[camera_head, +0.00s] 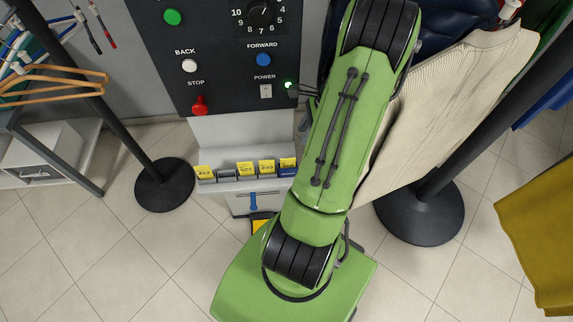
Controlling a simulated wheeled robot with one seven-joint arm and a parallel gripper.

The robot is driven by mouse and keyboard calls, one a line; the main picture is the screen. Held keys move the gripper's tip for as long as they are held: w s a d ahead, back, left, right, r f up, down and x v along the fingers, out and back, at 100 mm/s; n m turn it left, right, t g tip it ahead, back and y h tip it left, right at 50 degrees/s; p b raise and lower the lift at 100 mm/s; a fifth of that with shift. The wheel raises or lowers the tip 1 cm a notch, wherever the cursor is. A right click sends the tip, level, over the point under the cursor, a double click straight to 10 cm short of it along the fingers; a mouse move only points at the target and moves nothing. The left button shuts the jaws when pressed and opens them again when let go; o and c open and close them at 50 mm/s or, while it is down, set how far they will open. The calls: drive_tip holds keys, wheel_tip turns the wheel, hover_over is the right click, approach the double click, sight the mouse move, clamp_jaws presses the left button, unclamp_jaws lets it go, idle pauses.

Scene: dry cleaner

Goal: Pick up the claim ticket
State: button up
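Several yellow numbered cards that look like claim tickets stand in a row along a grey ledge on the front of the machine. They are a left card (205,173), a middle card (245,169), another card (267,166) and a right card (288,163) close to my green arm. The numbers are too small to read surely, and I cannot tell which card the task means. A small yellow patch (259,225) shows below the ledge, partly hidden by my arm. My arm rises from the bottom past the right of the cards; my gripper cannot be made out.
A dark control panel (225,50) with buttons rises behind the ledge. A black pole base (165,184) stands at left, near wooden hangers (50,85). Another pole base (420,212) and a cream knit garment (440,110) are at right, with a mustard garment (540,220). Tiled floor is clear at lower left.

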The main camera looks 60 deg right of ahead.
sight(289, 159)
drive_tip(key=b+x, duration=0.8)
drive_tip(key=x, duration=0.2)
drive_tip(key=shift+s+b, duration=0.35)
drive_tip(key=shift+b, duration=0.05)
drive_tip(key=b+x, duration=0.5)
drive_tip(key=shift+d+f+b, duration=0.1)
drive_tip(key=shift+f+b, duration=0.05)
drive_tip(key=shift+b, duration=0.15)
drive_tip(key=shift+r, duration=0.2)
clamp_jaws()
